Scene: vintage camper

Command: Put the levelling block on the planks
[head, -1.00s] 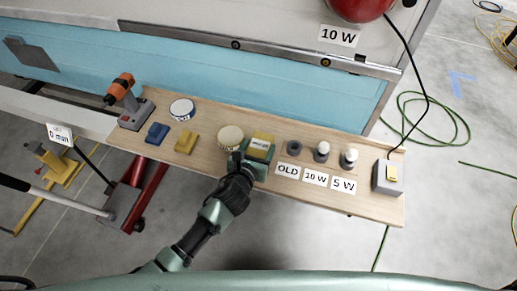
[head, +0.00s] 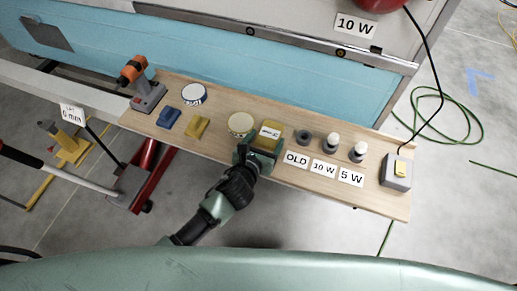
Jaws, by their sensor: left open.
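A yellow block (head: 268,134) with a white label on top lies on the wooden bench board (head: 375,201); it may be the levelling block, but I cannot read its label. My left gripper (head: 252,150) is open at the near side of this block, its jaws overlapping the block's near edge in the head view. I cannot tell whether they touch it. A smaller yellow piece (head: 197,127) and a blue piece (head: 169,117) lie further left on the board. I cannot make out separate planks. My right gripper is out of view.
Two round tins (head: 240,124) (head: 194,94) and an orange-black tool (head: 134,72) stand on the board. Bulbs (head: 331,142), label cards (head: 324,168) and a grey switch box (head: 396,172) are to the right. A red jack (head: 146,160) stands on the floor at left.

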